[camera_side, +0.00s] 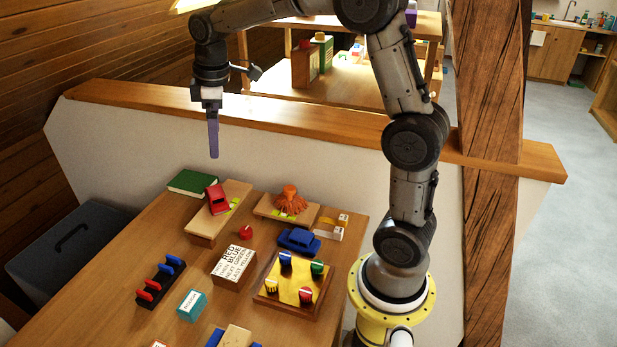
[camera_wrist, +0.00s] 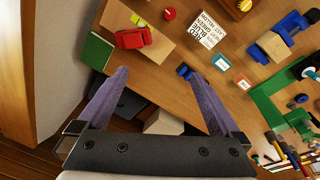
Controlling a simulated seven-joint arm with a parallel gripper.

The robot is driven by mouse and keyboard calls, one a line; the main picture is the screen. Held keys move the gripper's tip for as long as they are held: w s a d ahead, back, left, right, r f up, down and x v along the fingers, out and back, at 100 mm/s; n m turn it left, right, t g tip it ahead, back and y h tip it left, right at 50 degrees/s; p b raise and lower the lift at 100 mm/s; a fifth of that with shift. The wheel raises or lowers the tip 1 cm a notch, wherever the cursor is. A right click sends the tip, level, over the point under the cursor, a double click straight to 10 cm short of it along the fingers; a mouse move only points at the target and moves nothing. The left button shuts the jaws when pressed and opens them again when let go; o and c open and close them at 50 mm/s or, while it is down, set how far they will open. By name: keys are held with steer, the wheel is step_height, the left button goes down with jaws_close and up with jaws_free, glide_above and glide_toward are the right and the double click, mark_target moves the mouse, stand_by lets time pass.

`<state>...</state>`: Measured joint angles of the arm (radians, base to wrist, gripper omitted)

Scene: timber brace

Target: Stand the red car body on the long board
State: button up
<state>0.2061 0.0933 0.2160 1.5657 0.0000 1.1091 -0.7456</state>
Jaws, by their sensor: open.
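The red car body (camera_side: 217,199) sits on a long light-wood board (camera_side: 204,229) at the back left of the table. In the wrist view the red car (camera_wrist: 133,38) rests on the board (camera_wrist: 158,48), near the upper left. My gripper (camera_side: 213,157) is high above the table's back edge, clear of the car and board. In the wrist view its two purple fingers (camera_wrist: 160,72) are wide apart with nothing between them. The side view shows the fingers nearly edge-on.
A green book (camera_side: 192,183) lies left of the board. A second board carries an orange volcano-like piece (camera_side: 291,200). A blue car (camera_side: 299,240), a red knob (camera_side: 246,232), a lettered block (camera_side: 234,267) and a yellow peg board (camera_side: 290,285) stand nearby. A low wall (camera_side: 300,150) runs behind.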

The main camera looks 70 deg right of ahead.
steer(key=s+a+r+m+t, duration=0.1)
steer(key=s+a+r+m, duration=0.15)
steer(key=s, duration=0.45)
steer(key=s+a+r+m+t, duration=0.1)
steer(key=s+a, duration=0.3)
steer(key=s, duration=0.4)
steer(key=s+a+f+m+t, duration=0.1)
steer(key=s+a+f+m, duration=0.1)
steer(key=s, duration=0.7)
steer(key=shift+s+f+m+t, duration=0.35)
steer(key=shift+s+f+t, duration=0.05)
steer(key=shift+f, duration=0.45)
